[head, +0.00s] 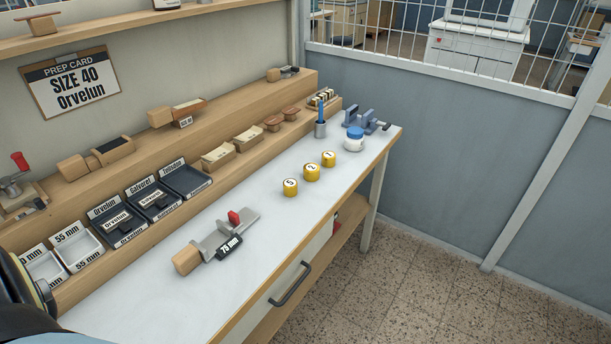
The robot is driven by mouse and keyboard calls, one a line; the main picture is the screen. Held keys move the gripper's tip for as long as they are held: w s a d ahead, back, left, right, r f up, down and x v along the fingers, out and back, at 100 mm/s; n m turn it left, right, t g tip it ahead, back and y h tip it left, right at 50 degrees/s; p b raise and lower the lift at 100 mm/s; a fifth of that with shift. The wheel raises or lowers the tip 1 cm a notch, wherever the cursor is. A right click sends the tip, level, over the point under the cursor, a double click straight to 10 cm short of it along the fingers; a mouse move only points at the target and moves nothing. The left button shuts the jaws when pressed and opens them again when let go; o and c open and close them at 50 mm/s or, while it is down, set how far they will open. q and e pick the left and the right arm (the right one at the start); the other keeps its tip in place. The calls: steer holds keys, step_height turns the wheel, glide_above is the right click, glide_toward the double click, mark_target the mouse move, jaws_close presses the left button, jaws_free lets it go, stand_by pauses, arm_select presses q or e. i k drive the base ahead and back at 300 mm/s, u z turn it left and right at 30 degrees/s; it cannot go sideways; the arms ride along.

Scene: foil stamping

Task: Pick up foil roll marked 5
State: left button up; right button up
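The foil roll marked 5 (290,189) is a short gold cylinder with a white number label on top. It stands upright on the white worktop, nearest of a row of three gold rolls. The roll marked 2 (311,174) stands behind it to the right. A third roll, seemingly marked 1 (328,160), is beyond that. The rolls stand slightly apart. Neither gripper shows in the head view; only a part of my own body shows at the lower left edge.
A wood-handled tool labelled 75 mm (215,240) lies on the worktop left of the rolls. Labelled trays (150,199) line the back left. Worktop (290,230) around the rolls is clear.

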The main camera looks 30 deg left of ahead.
mark_target(289, 185)
steer(key=i, duration=0.95)
steer(key=u, duration=2.25)
